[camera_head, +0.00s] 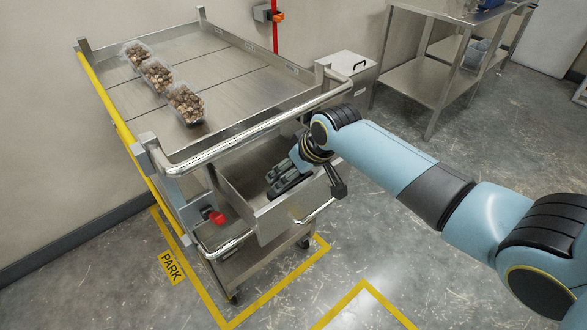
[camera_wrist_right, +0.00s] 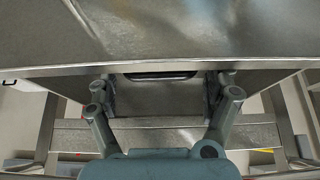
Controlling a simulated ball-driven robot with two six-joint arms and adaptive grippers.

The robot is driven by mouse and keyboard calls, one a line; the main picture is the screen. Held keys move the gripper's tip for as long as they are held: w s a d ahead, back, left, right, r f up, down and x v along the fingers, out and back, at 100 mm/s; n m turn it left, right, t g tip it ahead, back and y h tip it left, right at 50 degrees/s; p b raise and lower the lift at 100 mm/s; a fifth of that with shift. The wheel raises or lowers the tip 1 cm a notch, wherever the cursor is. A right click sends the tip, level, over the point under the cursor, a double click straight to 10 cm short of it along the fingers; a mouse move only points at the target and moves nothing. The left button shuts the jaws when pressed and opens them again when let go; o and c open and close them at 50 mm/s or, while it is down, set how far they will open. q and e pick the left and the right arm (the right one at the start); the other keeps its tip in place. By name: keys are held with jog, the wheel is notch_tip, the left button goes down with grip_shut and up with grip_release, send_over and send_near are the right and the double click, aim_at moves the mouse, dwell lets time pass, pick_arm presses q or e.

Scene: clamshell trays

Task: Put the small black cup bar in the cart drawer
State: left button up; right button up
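The steel cart drawer (camera_head: 262,222) is pulled out below the cart's top. My right gripper (camera_head: 272,185) reaches down into the drawer. In the right wrist view its two fingers (camera_wrist_right: 160,92) are spread wide apart, with nothing gripped between them. A slim black bar-like shape (camera_wrist_right: 160,75) lies crosswise beyond the fingertips, apart from them, along the upper edge of the drawer's bare metal floor. It looks like the small black cup bar. In the head view the fingers largely hide that spot. My left gripper is not in view.
Several clear clamshell trays of brown pieces (camera_head: 186,104) stand on the cart top (camera_head: 235,75). The cart's tubular rail (camera_head: 245,130) runs close beside my right wrist. A red latch (camera_head: 216,217) sits left of the drawer. A steel bin (camera_head: 350,68) and table (camera_head: 425,80) stand behind.

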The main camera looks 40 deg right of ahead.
jog(key=shift+o, duration=0.9)
jog(key=shift+r, duration=0.15)
jog(key=p+v, duration=0.1)
jog(key=v, duration=1)
jog(key=shift+s+r, duration=0.1)
jog(key=shift+r, duration=0.1)
jog(key=shift+s+r, duration=0.15)
jog(key=shift+r, duration=0.05)
